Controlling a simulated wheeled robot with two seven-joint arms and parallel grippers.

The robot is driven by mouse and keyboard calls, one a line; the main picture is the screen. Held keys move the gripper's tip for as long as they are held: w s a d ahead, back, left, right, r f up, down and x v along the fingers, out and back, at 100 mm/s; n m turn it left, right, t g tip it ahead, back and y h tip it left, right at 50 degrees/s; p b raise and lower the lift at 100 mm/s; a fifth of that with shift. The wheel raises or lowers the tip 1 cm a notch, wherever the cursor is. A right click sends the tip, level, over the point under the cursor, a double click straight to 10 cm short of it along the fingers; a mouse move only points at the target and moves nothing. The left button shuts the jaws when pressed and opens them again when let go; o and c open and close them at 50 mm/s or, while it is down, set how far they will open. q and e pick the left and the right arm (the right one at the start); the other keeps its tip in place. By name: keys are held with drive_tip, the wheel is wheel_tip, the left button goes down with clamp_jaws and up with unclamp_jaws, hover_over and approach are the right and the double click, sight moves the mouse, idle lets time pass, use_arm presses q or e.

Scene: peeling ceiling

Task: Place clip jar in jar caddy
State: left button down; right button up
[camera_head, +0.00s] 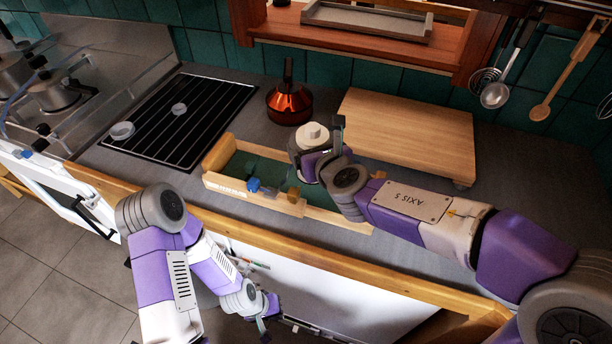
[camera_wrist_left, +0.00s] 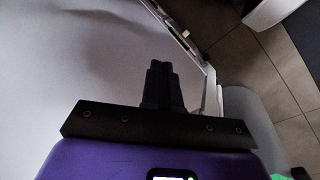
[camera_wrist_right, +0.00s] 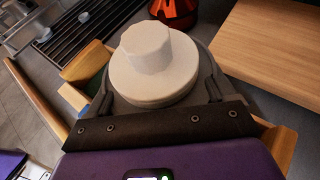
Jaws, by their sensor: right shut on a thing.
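The clip jar (camera_head: 312,131), with a round white knobbed lid, is between the fingers of my right gripper (camera_head: 317,143). In the right wrist view the lid of the jar (camera_wrist_right: 155,70) sits between both fingers, and its body is hidden below. The jar caddy (camera_head: 236,190) is a long pale wooden tray with a dark green inside, on the counter. The jar is over the caddy's right part in the head view; I cannot tell whether it touches the bottom. My left gripper (camera_wrist_left: 160,86) is shut and empty, low in front of the counter.
Small blue (camera_head: 255,185) and dark items are at the caddy's front wall. An orange kettle-like pot (camera_head: 289,103) stands behind it. A wooden board (camera_head: 408,135) lies behind and right. A black hob grate (camera_head: 181,118) is at left. The counter's wooden front edge (camera_head: 270,237) runs before the caddy.

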drive_tip(key=shift+f+b, duration=1.75)
drive_tip(key=shift+f, duration=1.3)
drive_tip(key=shift+r, duration=0.1)
